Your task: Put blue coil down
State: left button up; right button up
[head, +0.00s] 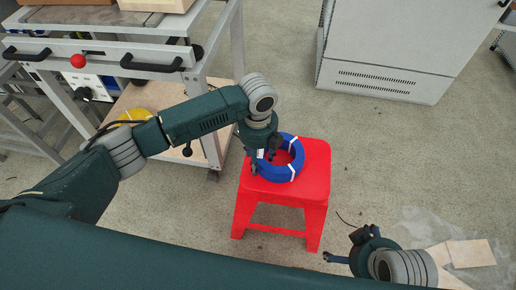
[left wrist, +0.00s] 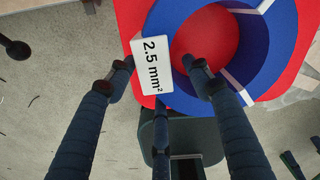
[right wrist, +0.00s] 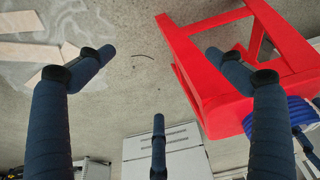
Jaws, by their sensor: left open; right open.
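The blue coil (head: 297,163), with white ties, lies flat on top of the red stool (head: 319,165). My left gripper (head: 262,158) is low over the coil's left side. In the left wrist view its fingers (left wrist: 157,68) are apart, one on either side of the coil's white tag (left wrist: 152,66), which reads 2.5 mm². Whether a finger touches the coil I cannot tell. My right gripper (head: 345,247) is open and empty, right of the stool and nearer to me. In the right wrist view the coil (right wrist: 285,118) shows partly behind a finger.
A grey workbench (head: 130,50) with black handles and a red knob stands at the left. A yellow coil (head: 134,115) lies on its lower shelf. A grey cabinet (head: 390,50) stands at the back right. Flat pale pieces (head: 470,253) lie on the floor at the right.

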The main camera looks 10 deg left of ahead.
pick_arm(q)
notch_tip(320, 180, up, 12)
jog(key=p, duration=0.3)
jog(key=shift+f, duration=0.15)
pick_arm(e)
notch_tip(320, 180, down, 11)
jog(key=shift+w+a+f+g, duration=0.15)
jog(key=shift+w+a+g, duration=0.05)
jog(key=shift+w+g, duration=0.2)
